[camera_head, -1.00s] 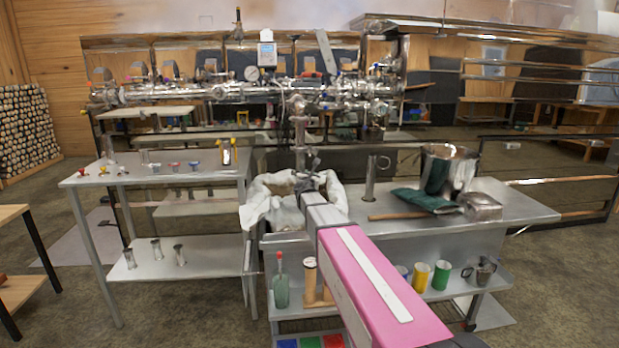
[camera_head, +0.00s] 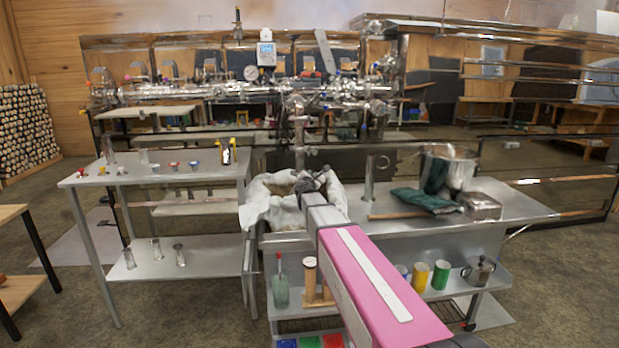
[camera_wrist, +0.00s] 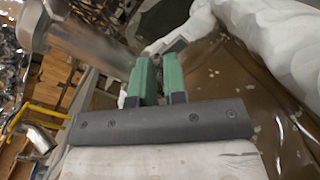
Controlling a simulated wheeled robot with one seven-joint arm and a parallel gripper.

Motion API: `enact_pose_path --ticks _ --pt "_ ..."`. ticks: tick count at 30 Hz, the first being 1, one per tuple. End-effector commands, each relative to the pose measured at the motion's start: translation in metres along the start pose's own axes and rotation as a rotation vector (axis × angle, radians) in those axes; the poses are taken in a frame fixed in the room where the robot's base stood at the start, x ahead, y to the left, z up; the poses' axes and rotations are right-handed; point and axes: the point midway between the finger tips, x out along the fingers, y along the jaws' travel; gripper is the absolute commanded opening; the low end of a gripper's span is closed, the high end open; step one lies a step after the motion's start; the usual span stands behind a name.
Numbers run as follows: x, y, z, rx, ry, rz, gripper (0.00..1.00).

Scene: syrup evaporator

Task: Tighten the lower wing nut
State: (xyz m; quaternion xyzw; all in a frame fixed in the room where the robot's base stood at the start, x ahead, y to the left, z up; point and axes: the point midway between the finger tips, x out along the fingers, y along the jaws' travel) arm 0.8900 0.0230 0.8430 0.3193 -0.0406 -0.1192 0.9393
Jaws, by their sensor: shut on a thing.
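In the head view my gripper (camera_head: 308,181) is at the end of my pink-cased arm, over the cloth-lined tub and just below the metal outlet pipe (camera_head: 300,133). In the wrist view its two green fingers (camera_wrist: 159,72) are close together, with a small dark metal part (camera_wrist: 157,62) between their tips. I cannot tell for certain whether this is the lower wing nut. A short pale grey bar (camera_wrist: 173,46) lies just beyond the tips. A blurred metal cylinder (camera_wrist: 100,47) is at upper left. No wing nut can be made out clearly in the head view.
White cloth (camera_head: 256,212) lines the tub around my gripper; brown liquid (camera_wrist: 210,75) shows inside. To the left, a metal table (camera_head: 80,181) holds small parts.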

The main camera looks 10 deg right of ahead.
Motion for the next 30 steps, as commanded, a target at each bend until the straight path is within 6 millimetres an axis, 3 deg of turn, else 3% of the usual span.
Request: enact_pose_path --ticks 30 --pt "-0.0001 -0.0106 -0.0057 0.963 0.000 0.000 0.00"
